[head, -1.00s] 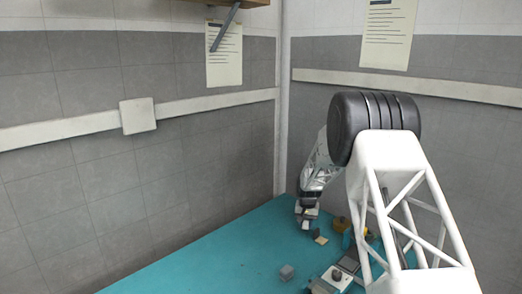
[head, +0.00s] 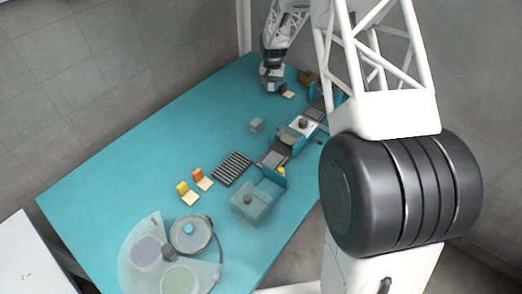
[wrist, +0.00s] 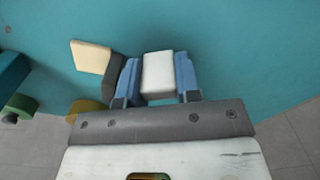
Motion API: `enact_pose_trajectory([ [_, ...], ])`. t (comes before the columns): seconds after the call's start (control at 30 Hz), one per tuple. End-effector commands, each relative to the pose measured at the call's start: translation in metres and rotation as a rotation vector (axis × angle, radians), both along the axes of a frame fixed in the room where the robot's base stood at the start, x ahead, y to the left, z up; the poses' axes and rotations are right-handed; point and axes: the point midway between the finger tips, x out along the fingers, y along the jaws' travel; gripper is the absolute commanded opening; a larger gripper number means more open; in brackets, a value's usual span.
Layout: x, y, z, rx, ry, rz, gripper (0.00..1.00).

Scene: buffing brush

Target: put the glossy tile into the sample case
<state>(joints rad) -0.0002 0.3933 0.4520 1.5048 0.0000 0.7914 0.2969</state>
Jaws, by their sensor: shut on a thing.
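My gripper (head: 272,84) is at the far end of the teal table in the head view. In the wrist view, my gripper (wrist: 158,78) is shut on a small white tile (wrist: 157,70), held between its two blue fingers. I cannot tell for sure from its finish that this is the glossy tile. A translucent box with a dark knob (head: 248,203), possibly the sample case, stands near the table's right edge, well away from my gripper. A cream piece (wrist: 91,56) and a dark grey block (wrist: 114,75) lie beside the left finger.
A grey cube (head: 256,125) stands mid-table. A machine (head: 302,125) with flat plates lines the right edge. A ribbed dark rack (head: 232,168), two cream pieces with yellow (head: 187,194) and orange (head: 203,179) parts, and a clear fan-shaped tray (head: 128,250) are nearer. The table's left side is clear.

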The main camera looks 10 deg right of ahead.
Motion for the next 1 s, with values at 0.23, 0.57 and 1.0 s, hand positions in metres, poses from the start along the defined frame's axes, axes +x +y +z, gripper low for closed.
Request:
enact_pose_trajectory([
  [0.23,-0.009,0.004,0.006,0.000,0.000,0.056,0.09],
  [0.57,-0.050,0.020,0.031,0.000,-0.001,0.310,0.09],
  [1.0,-0.130,0.044,0.069,0.000,-0.001,0.784,0.09],
])
